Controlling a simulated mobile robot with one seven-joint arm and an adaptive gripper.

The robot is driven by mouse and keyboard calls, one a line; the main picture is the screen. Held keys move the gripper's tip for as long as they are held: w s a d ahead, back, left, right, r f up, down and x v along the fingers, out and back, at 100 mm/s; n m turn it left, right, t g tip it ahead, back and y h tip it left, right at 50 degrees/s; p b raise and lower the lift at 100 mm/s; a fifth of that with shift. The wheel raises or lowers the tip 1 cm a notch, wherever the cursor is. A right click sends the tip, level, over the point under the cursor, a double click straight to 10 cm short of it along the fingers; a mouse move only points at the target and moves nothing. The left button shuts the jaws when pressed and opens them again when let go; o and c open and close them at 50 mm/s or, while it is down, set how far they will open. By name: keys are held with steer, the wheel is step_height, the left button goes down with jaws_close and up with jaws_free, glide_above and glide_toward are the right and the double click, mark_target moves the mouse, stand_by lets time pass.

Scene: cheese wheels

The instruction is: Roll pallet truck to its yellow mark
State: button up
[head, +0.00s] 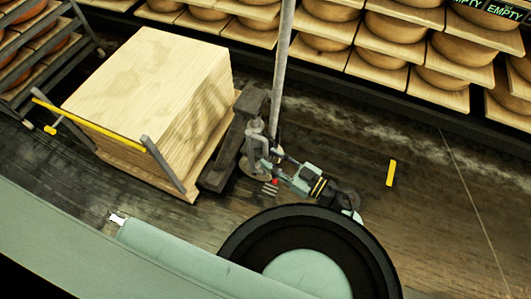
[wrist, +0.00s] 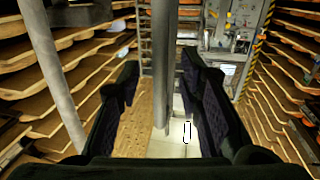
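The pallet truck (head: 247,108) stands on the dark floor in the head view, carrying a large pale wooden block (head: 150,75). Its grey upright bar (head: 283,70) rises at its right end. A short yellow mark (head: 391,172) lies on the floor to the right, apart from the truck. My gripper (head: 262,160) is close to the foot of the bar. In the wrist view its dark fingers (wrist: 160,95) are spread, with a grey post (wrist: 160,60) showing between them and gaps on both sides. I cannot tell how deep the post sits between the fingers.
Shelves of cheese wheels (head: 390,65) line the back. A rack (head: 40,50) stands at the upper left. A yellow rail on grey posts (head: 95,126) crosses the load's near left side. Floor around the yellow mark is clear. Another grey post (wrist: 50,75) shows in the wrist view.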

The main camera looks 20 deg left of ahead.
steer(key=shift+x, duration=1.45)
steer(key=shift+c, duration=0.3)
jaws_close()
